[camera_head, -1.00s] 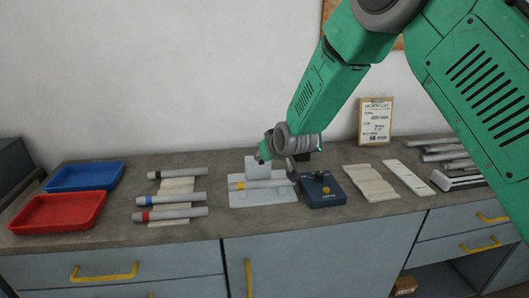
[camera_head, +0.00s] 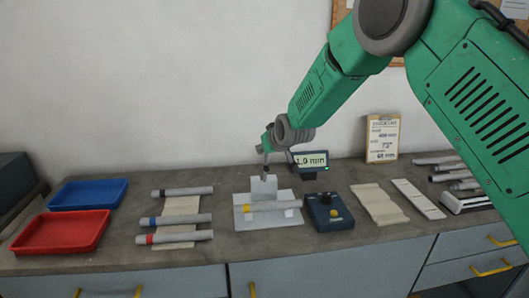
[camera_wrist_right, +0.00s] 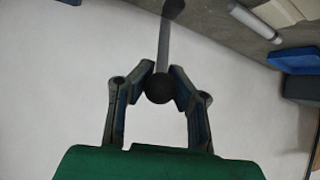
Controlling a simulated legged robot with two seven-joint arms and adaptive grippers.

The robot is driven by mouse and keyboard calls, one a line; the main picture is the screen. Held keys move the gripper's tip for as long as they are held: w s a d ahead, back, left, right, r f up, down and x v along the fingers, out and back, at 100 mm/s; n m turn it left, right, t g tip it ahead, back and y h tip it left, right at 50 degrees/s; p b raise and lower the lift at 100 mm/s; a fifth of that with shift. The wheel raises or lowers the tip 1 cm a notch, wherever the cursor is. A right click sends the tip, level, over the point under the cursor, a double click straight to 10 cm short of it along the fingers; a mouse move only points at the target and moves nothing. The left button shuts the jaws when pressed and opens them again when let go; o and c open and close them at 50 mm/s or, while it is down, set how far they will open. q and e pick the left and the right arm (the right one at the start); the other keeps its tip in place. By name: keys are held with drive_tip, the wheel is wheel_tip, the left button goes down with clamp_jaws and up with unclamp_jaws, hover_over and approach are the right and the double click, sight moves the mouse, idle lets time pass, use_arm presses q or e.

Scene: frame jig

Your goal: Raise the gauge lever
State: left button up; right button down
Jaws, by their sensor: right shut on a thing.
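My right gripper (camera_wrist_right: 160,82) is shut on the dark ball knob (camera_wrist_right: 159,89) of the gauge lever, whose grey rod (camera_wrist_right: 164,45) runs up to a dark end piece in the right wrist view. In the head view, my right gripper (camera_head: 265,163) is above the pale fixture (camera_head: 270,222), near its upright plate; the knob is too small to make out there. A yellow-banded grey tube (camera_head: 272,206) lies across the fixture. The gauge display (camera_head: 311,160) behind it reads about 1.0 mm. My left gripper is not in view.
A blue box with a yellow knob (camera_head: 328,211) stands right of the fixture. Several banded tubes (camera_head: 183,219) lie on a pale rest to the left, beside red (camera_head: 62,231) and blue (camera_head: 88,194) trays.

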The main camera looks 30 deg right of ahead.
drive_tip(key=shift+w+d+r, duration=0.2)
drive_tip(key=shift+w+r, duration=0.1)
drive_tip(key=shift+r, duration=0.3)
drive_tip(key=c, duration=1.6)
unclamp_jaws()
drive_tip(key=o, duration=0.3)
drive_tip(key=shift+s, duration=0.35)
drive_tip(key=shift+f, duration=0.2)
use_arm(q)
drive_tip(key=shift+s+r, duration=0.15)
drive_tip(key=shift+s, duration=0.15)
use_arm(e)
drive_tip(key=v, duration=1.2)
drive_tip(key=shift+s, duration=0.1)
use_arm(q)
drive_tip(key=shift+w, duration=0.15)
use_arm(e)
drive_tip(key=shift+f, duration=0.1)
